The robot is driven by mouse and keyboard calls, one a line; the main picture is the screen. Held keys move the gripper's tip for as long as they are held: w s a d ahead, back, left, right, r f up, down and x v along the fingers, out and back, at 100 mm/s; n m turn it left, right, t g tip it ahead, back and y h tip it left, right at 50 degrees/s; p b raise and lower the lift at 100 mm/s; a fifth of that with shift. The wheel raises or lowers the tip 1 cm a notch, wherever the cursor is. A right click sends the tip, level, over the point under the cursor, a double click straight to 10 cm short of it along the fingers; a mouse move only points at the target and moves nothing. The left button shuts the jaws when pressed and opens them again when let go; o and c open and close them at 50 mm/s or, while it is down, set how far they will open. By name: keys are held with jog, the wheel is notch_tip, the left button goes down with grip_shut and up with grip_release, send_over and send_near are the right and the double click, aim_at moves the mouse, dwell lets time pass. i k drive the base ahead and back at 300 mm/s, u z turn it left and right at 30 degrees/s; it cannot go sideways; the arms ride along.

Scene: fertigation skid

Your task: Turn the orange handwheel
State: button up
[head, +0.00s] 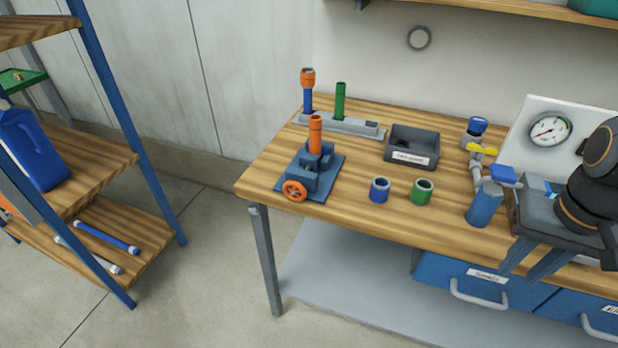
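The orange handwheel (295,191) is a small spoked wheel on the front of a blue-grey vise (318,178) at the left end of the wooden bench. An upright orange tube (315,134) stands in the vise. My gripper (516,274) is at the right of the head view, far from the handwheel and in front of the bench's right part. Its two fingers point down and left with a gap between them. I see nothing between them. My arm hides part of the bench behind it.
A blue ring (379,190) and a green ring (422,192) stand right of the vise. Behind are a dark bin (412,145) and a grey rack (345,125) with upright tubes. A pipe with a yellow valve handle (482,149) and a gauge (549,130) stand at right. A shelf is at left.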

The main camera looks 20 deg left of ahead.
aim_at(296, 188)
jog(key=k, duration=0.6)
jog(key=u, duration=0.85)
jog(key=i, duration=0.5)
jog(key=z, duration=0.05)
